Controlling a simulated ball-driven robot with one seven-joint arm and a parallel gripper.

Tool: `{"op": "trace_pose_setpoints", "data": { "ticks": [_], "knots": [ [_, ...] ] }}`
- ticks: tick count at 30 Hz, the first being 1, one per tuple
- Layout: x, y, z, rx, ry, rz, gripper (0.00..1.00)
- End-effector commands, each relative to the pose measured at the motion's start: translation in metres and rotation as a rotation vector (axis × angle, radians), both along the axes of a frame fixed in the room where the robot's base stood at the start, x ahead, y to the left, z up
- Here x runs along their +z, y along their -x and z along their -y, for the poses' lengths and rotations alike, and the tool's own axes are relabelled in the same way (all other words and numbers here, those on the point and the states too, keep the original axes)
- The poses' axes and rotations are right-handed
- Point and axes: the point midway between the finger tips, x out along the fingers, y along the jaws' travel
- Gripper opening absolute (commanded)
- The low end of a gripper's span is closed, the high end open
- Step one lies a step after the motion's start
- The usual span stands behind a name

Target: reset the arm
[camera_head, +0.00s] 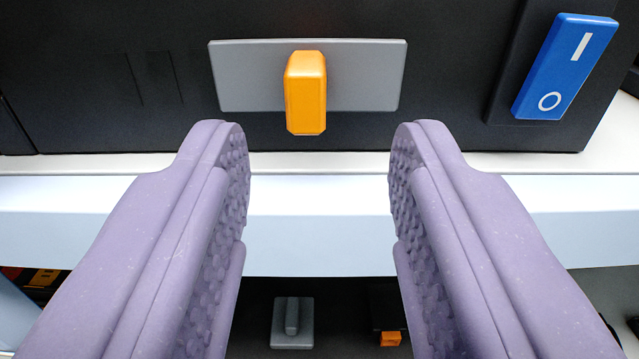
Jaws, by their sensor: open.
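My gripper (319,150) shows in the camera head view as two purple fingers with bumpy inner pads. The fingers are wide apart and nothing is between them. They point toward a dark panel (80,80). An orange handle or knob (306,95) stands on a grey plate (240,75) on that panel. It appears beyond the fingertips and between them in the picture. I cannot tell the exact distance to it.
A blue rocker switch (566,65) marked with a line and a circle is at the upper right. A pale ledge (320,230) runs across below the panel. Under it, a small grey switch (292,318) and a small orange part (390,339) sit in a dark space.

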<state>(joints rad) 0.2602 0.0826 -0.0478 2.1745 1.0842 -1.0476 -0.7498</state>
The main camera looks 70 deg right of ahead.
Motion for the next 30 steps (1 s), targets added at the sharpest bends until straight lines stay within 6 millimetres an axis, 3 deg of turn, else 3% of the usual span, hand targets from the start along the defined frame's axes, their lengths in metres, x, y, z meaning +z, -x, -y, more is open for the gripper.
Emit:
{"op": "trace_pose_setpoints", "data": {
  "ticks": [6, 18, 22, 26, 30],
  "knots": [
    [0.000, 0.008, -0.019, 0.000, 0.000, 0.000, 0.43],
    [0.000, 0.008, -0.020, 0.001, 0.000, 0.000, 0.43],
    [-0.004, -0.009, -0.029, 0.077, -0.009, 0.038, 0.43],
    [-0.007, -0.056, -0.069, 0.333, -0.038, 0.135, 0.43],
    [0.000, -0.097, -0.148, 0.711, -0.074, 0.194, 0.43]
  ]
}}
